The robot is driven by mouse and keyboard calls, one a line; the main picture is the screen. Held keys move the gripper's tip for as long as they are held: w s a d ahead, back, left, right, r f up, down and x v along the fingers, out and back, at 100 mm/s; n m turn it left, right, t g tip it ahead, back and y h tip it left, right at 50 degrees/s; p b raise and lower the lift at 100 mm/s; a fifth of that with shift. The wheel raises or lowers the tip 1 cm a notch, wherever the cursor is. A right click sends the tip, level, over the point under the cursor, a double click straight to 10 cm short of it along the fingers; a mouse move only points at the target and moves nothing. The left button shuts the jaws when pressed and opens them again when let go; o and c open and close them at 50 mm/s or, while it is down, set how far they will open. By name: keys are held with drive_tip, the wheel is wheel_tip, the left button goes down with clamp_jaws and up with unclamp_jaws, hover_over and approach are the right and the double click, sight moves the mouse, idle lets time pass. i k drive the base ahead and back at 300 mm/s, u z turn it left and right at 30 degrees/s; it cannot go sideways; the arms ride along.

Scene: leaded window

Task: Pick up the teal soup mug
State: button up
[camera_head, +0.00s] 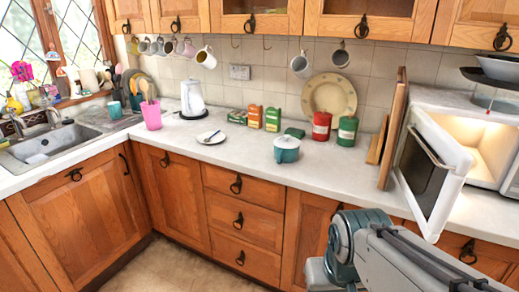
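The teal soup mug (286,154) stands upright on the white counter near its front edge, right of the middle of the view. It is short and round, with a pale top and a small knob-like part on it. My arm's grey and teal links fill the lower right, in front of the cabinets and below the counter edge. My gripper's fingers do not show, so whether it is open or shut is not visible.
A white plate (211,137) with a dark item lies left of the mug. An open microwave door (430,165) juts out at right. The counter right of the mug is clear.

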sight(284, 156)
drive_tip(key=u, duration=0.95)
drive_tip(key=i, duration=2.4)
drive_tip(key=z, duration=3.1)
